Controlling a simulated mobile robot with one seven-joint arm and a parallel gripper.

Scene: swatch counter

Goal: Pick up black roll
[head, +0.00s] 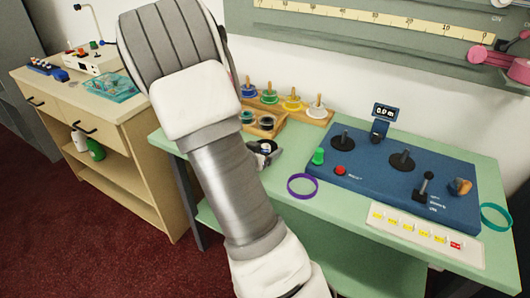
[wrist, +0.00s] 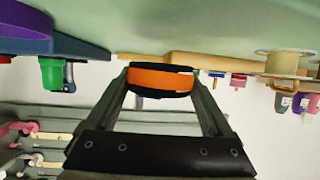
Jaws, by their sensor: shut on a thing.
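My gripper (wrist: 160,82) is shut on a black roll (wrist: 160,94) with an orange middle, seen between the two fingertips in the wrist view, which is upside down. In the head view my gripper (head: 265,150) is at the green table's left part, in front of the wooden tray, and largely hidden by my arm. The roll cannot be made out clearly there. Whether it touches the table is hard to tell.
A wooden tray (head: 278,131) holds dark round pieces. Behind it, a peg rack (head: 318,122) carries blue, green, yellow and white rolls. A purple ring (head: 302,186) lies right of my gripper, beside a blue control panel (head: 392,180). A side cabinet (head: 125,125) stands left.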

